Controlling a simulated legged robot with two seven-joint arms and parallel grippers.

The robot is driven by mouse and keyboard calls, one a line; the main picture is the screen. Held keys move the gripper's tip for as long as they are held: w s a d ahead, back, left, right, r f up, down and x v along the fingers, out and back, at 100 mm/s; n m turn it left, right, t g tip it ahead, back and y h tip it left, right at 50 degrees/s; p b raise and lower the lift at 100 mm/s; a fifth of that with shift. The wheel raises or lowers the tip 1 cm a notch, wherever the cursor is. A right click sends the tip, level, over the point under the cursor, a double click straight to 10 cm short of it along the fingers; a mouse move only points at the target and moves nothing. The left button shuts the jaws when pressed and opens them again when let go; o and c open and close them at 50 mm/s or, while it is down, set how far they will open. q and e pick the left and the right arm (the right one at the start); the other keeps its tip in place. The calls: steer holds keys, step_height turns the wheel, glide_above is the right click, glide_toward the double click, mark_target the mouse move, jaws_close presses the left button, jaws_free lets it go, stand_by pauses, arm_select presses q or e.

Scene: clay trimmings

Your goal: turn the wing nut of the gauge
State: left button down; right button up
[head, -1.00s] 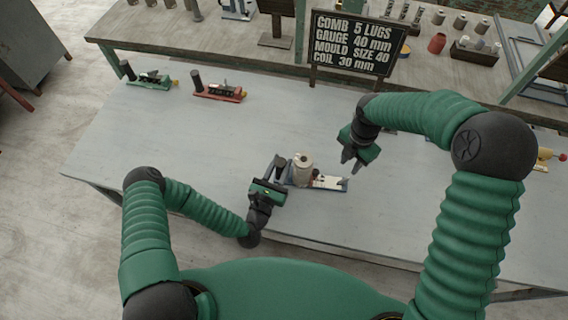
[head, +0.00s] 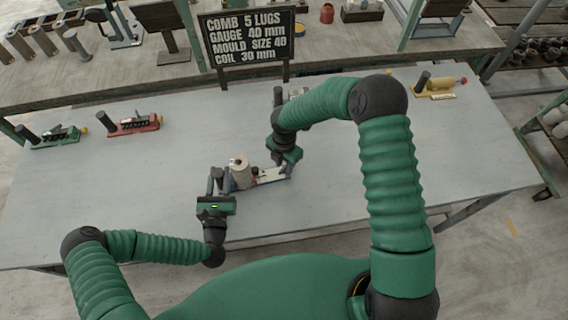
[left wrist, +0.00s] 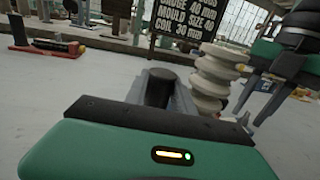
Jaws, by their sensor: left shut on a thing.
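The gauge (head: 270,176) is a low pale-and-blue tool near the table's front edge, with a ribbed cream cylinder (head: 240,172) standing on it. The cylinder also shows in the left wrist view (left wrist: 214,80). My left gripper (head: 215,186) is shut on the dark upright handle at the gauge's left end; that handle (left wrist: 160,88) shows just beyond the gripper in the left wrist view. My right gripper (head: 286,166) points down at the gauge's right part, its two fingers apart. I cannot make out the wing nut; it is too small or hidden by the right gripper.
Similar tools stand farther off: green (head: 56,138) and red (head: 134,123) at left, yellow (head: 436,88) at right. A black sign (head: 249,40) reading "GAUGE 40 mm" stands behind. The tabletop between is mostly clear.

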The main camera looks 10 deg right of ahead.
jaws_close()
steer(key=shift+m, duration=0.3)
stand_by(0.3)
steer(key=m, duration=0.9)
steer(key=shift+m, duration=0.4)
steer(key=m, duration=0.5)
steer(key=shift+s, duration=0.1)
steer(key=m, duration=0.6)
steer(key=shift+a, duration=0.15)
steer(key=shift+m, duration=0.4)
